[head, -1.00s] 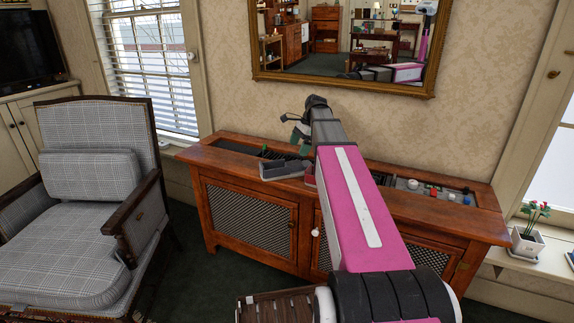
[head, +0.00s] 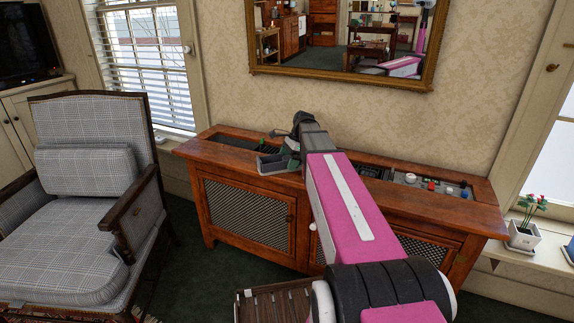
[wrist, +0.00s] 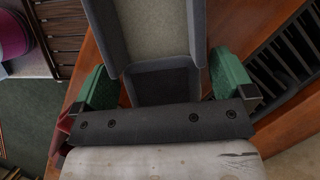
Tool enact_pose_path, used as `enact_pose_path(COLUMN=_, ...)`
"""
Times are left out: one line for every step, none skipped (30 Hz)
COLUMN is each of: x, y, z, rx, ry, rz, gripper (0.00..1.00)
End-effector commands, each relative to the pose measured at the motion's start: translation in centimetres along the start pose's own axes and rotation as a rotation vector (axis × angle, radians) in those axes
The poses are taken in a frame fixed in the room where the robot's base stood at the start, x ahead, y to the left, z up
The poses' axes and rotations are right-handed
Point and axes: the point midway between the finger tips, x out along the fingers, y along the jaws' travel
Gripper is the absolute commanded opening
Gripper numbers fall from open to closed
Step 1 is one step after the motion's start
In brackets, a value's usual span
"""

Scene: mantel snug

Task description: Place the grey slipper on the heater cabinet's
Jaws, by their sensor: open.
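The grey slipper (head: 272,163) lies on the top of the wooden heater cabinet (head: 225,158), left of its middle near the front edge. In the wrist view the slipper (wrist: 160,52) has dark grey sides and a paler inside, and it runs between my green fingers. My gripper (head: 284,154) is open and low over the cabinet top at the slipper. In the wrist view my gripper (wrist: 163,85) has one finger on each side of the slipper; whether they touch it is unclear. My arm hides the middle of the cabinet top.
A dark slotted grille (wrist: 285,60) is set in the cabinet top. Small knobs and a red item (head: 431,185) sit at its right. A red object (wrist: 62,130) is beside my gripper. A plaid armchair (head: 85,215) stands left, a mirror (head: 340,77) hangs above, and a slatted wooden thing (head: 275,304) is in front.

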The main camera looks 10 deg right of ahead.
Motion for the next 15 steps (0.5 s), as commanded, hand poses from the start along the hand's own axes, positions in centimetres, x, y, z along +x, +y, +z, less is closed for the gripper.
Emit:
enact_pose_path(x=0.6, y=0.04, z=0.01, rx=0.0, ry=0.0, rz=0.001, gripper=1.0)
enact_pose_path(x=0.84, y=0.03, z=0.01, rx=0.0, ry=0.0, rz=0.001, gripper=1.0)
enact_pose_path(x=1.05, y=0.03, z=0.0, rx=0.0, ry=0.0, rz=0.0, gripper=1.0)
enact_pose_path(x=1.14, y=0.02, z=-0.01, rx=0.0, ry=0.0, rz=0.0, gripper=1.0)
enact_pose_path(x=1.18, y=0.01, z=-0.01, rx=0.0, ry=0.0, rz=0.0, gripper=1.0)
enact_pose_path(x=1.17, y=0.0, z=-0.01, rx=0.0, ry=0.0, rz=-0.001, gripper=1.0)
enact_pose_path(x=1.15, y=-0.01, z=-0.01, rx=0.0, ry=0.0, rz=-0.001, gripper=1.0)
enact_pose_path(x=1.14, y=-0.01, z=-0.01, rx=0.0, ry=0.0, rz=-0.001, gripper=1.0)
enact_pose_path(x=1.14, y=-0.01, z=-0.01, rx=0.0, ry=0.0, rz=-0.001, gripper=1.0)
enact_pose_path(x=1.13, y=0.0, z=-0.01, rx=0.0, ry=0.0, rz=-0.001, gripper=0.97)
enact_pose_path(x=1.13, y=0.0, z=0.0, rx=0.0, ry=0.0, rz=-0.001, gripper=0.87)
enact_pose_path(x=1.13, y=0.0, z=0.0, rx=0.0, ry=0.0, rz=0.0, gripper=0.74)
enact_pose_path(x=1.13, y=0.0, z=0.0, rx=0.0, ry=0.0, rz=0.0, gripper=0.64)
enact_pose_path(x=1.12, y=0.0, z=0.0, rx=0.0, ry=0.0, rz=0.0, gripper=0.58)
enact_pose_path(x=1.12, y=-0.01, z=0.0, rx=0.0, ry=0.0, rz=0.0, gripper=0.57)
